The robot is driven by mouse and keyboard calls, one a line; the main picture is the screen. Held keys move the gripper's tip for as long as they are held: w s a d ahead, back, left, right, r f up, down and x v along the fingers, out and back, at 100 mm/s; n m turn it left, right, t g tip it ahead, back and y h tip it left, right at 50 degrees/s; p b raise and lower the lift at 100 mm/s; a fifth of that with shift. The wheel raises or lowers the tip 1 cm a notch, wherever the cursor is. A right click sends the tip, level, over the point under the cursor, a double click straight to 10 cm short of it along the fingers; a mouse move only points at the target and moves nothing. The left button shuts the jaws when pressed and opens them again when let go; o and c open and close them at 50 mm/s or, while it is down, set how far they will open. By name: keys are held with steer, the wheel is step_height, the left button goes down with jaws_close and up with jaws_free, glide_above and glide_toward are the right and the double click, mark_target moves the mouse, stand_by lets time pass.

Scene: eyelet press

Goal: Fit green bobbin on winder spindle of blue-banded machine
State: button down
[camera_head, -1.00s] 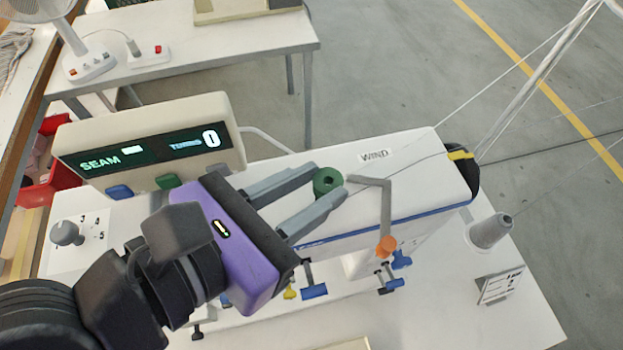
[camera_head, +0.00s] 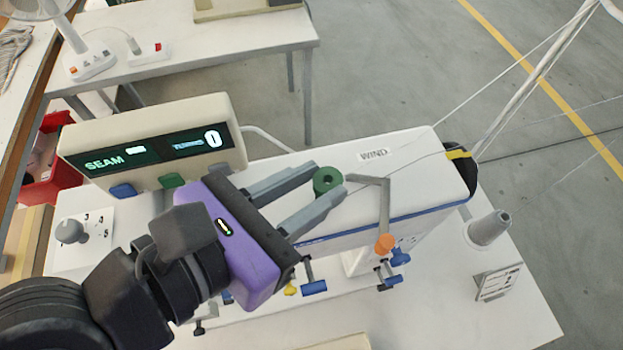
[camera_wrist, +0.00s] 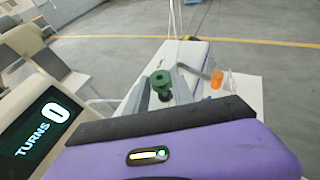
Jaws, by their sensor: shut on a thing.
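The green bobbin (camera_head: 327,181) is between the tips of my gripper (camera_head: 328,184), above the top of the white machine with a blue band (camera_head: 400,217). My gripper is shut on the bobbin. In the wrist view the bobbin (camera_wrist: 160,80) stands at the fingertips with a dark shaft-like part below it. The winder spindle itself is hidden under the bobbin and fingers, so I cannot tell whether the bobbin is around it. A WIND label (camera_head: 373,155) is on the machine top, just right of and behind the bobbin.
A grey bent lever with an orange end (camera_head: 385,243) is just right of the bobbin. The display box (camera_head: 150,150) reads SEAM and TURNS 0. A grey thread cone (camera_head: 489,229) and a small card (camera_head: 496,283) stand at the right of the white table.

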steer(key=shift+f, duration=1.35)
stand_by(2.6)
steer(key=c, duration=1)
jaws_free()
steer(key=shift+r, duration=2.45)
